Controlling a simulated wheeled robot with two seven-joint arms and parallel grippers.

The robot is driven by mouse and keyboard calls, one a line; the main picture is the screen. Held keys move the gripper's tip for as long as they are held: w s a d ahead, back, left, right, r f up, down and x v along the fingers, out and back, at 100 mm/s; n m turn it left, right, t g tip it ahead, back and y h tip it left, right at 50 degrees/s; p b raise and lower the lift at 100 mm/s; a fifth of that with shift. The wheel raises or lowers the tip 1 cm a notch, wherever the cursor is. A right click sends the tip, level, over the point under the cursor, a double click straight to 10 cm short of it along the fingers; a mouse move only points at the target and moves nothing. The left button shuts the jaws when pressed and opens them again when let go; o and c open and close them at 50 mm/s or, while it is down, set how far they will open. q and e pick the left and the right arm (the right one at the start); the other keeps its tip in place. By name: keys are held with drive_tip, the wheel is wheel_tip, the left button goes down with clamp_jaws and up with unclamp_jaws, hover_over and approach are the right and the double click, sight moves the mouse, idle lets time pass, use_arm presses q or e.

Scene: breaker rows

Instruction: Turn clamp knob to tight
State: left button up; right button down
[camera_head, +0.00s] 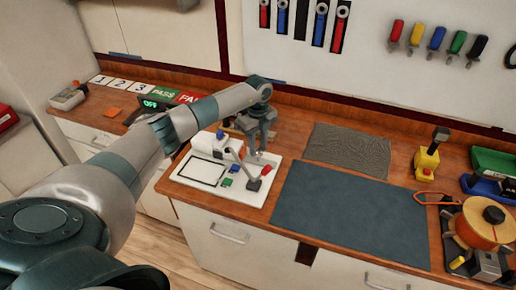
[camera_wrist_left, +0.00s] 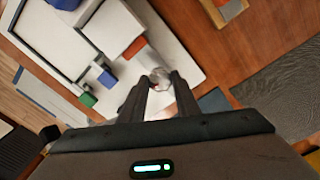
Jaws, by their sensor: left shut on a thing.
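A white board (camera_head: 275,163) with a fixture on it lies on the wooden counter; it also shows in the left wrist view (camera_wrist_left: 180,42). My left gripper (camera_head: 258,152) points down at the board's back right part. In the left wrist view, a grey round knob (camera_wrist_left: 160,76), which looks like the clamp knob, sits between the tips of my left gripper (camera_wrist_left: 161,84). The fingers are shut on it and partly hide it. In the head view the knob is hidden or too small to tell. Its markings cannot be read. My right gripper is not in view.
A dark blue mat (camera_head: 345,215) and a grey mat (camera_head: 348,150) lie to the right. A yellow tool (camera_head: 427,162) and an orange spool (camera_head: 482,225) stand farther right.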

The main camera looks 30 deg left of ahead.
use_arm(q)
drive_tip(key=m+b, duration=0.4)
drive_tip(key=m, duration=0.1)
drive_tip(key=shift+w+f+b, duration=0.1)
drive_tip(key=shift+f+b, duration=0.05)
drive_tip(key=shift+b, duration=0.25)
drive_tip(key=m+b, duration=0.2)
drive_tip(key=shift+m, duration=0.4)
drive_tip(key=m+b, duration=0.6)
drive_tip(key=m, duration=0.2)
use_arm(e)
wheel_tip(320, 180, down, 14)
use_arm(q)
drive_tip(key=m+b, duration=0.1)
drive_tip(key=m, duration=0.1)
drive_tip(key=m+b, duration=0.1)
drive_tip(key=m, duration=0.2)
drive_tip(key=m+b, duration=0.2)
drive_tip(key=shift+r+m, duration=0.25)
drive_tip(key=shift+m, duration=0.65)
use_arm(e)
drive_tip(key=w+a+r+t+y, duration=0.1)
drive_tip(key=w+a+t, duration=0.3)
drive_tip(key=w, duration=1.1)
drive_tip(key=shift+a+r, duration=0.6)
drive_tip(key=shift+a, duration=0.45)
use_arm(q)
drive_tip(key=o, duration=1)
drive_tip(key=shift+o, duration=0.2)
